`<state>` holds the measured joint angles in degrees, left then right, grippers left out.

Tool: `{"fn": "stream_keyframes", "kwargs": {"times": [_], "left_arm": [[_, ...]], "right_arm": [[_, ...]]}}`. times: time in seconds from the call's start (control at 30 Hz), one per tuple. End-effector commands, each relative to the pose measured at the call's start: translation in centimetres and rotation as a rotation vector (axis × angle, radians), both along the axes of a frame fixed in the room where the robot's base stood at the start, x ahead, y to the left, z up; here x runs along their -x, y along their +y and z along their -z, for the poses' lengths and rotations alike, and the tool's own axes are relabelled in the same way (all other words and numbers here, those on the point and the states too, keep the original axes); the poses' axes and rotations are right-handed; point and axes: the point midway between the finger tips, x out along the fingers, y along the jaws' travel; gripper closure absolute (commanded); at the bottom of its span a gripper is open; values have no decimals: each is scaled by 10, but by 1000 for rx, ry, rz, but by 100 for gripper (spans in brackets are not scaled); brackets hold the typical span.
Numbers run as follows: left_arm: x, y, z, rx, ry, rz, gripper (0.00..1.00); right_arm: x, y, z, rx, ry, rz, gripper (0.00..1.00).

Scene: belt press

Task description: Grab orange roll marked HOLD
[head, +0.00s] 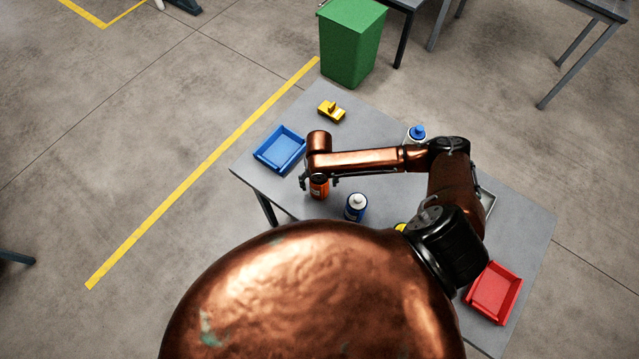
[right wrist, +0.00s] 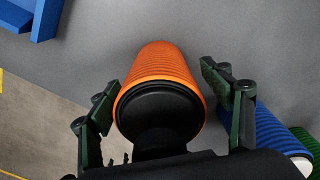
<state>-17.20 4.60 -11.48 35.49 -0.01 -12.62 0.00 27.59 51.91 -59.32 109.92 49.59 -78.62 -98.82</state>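The orange roll (head: 319,188) stands on the grey table near its left edge, with a dark top. In the right wrist view the ribbed orange roll (right wrist: 162,66) lies between the two fingers, its black end towards the camera. My right gripper (head: 320,180) is at the roll with one finger on each side. In the right wrist view my right gripper (right wrist: 163,88) is open, with a visible gap to the roll at the right finger; the left finger is close to it. No HOLD marking is readable. My left gripper is not in view.
A blue roll (head: 355,209) with a white top stands just right of the orange one; a green roll (right wrist: 306,142) shows beyond it. A blue bin (head: 280,149), yellow object (head: 331,112), blue-topped item (head: 417,132) and red bin (head: 495,293) are also on the table (head: 370,118).

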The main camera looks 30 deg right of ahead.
Motion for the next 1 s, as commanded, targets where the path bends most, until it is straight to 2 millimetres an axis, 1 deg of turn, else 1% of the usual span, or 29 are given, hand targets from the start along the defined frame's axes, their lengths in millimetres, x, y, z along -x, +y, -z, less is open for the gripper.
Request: {"fn": "stream_keyframes", "kwargs": {"times": [0.03, 0.07, 0.87, 1.0], "left_arm": [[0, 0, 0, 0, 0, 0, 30], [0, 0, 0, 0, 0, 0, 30], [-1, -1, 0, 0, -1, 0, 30], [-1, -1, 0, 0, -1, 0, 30]], "right_arm": [[0, 0, 0, 0, 0, 0, 30], [0, 0, 0, 0, 0, 0, 32], [0, -1, -1, 1, -1, 1, 87], [-1, 0, -1, 1, -2, 0, 88]]}}
